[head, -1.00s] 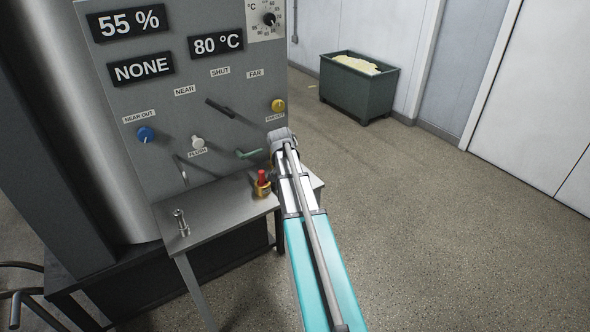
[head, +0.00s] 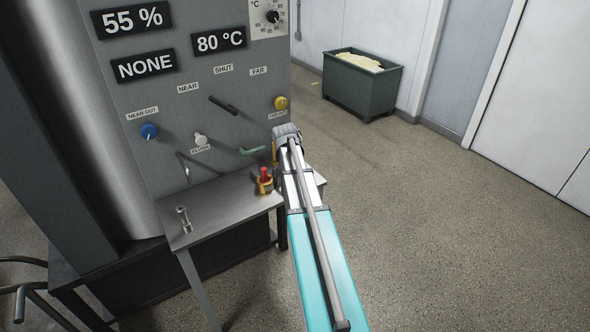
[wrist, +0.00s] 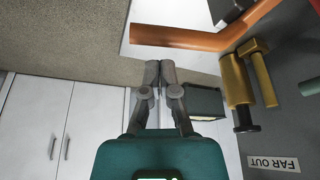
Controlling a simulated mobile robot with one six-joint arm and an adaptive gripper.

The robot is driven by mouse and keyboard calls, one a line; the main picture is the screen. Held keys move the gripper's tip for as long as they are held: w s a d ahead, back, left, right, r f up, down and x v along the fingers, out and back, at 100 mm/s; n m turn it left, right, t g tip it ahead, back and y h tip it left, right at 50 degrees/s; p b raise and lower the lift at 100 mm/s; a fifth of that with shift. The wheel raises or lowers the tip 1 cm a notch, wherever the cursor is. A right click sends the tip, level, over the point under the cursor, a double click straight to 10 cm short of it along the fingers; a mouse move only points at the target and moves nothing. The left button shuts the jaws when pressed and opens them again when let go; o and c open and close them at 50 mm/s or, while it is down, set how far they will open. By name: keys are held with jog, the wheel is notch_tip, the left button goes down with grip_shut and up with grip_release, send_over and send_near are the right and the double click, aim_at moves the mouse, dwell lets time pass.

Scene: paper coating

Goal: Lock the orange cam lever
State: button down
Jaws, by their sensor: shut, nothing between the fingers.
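An orange lever (wrist: 185,38) crosses the top of the wrist view as a bent bar, in front of the pale tabletop. In the head view a small orange part (head: 265,186) shows around a red-topped fitting on the table; my arm partly covers that area. My gripper (wrist: 160,72) has its two grey fingertips together and empty. In the picture the fingertips are just below the orange bar, with a small gap; the depth between them is unclear. In the head view my wrist hides the fingers.
A brass fitting (wrist: 238,90) with a black end stands right of the fingers, near the FAR OUT label (wrist: 273,163). The grey panel (head: 180,100) carries a blue knob (head: 149,131), a black lever (head: 223,105) and a green lever (head: 252,151). A wrench-like tool (head: 184,219) lies on the table (head: 225,205).

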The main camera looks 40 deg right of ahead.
notch_tip(320, 180, up, 10)
jog(key=p, duration=1)
jog(key=shift+a+r, duration=0.2)
jog(key=shift+a, duration=0.25)
jog(key=shift+s+a, duration=0.1)
jog(key=s+a+n+y, duration=0.1)
jog(key=s+a+n, duration=0.3)
jog(key=a, duration=0.8)
jog(key=s+a+n+g+y, duration=0.1)
jog(key=s+a+n, duration=0.4)
jog(key=a, duration=0.7)
jog(key=s+a+f+n+y, duration=0.1)
jog(key=s+a+n, duration=0.3)
jog(key=a, duration=0.8)
jog(key=shift+s+a+n+y, duration=0.3)
jog(key=shift+s+a+y, duration=0.1)
jog(key=shift+s, duration=0.75)
jog(key=shift+f, duration=0.1)
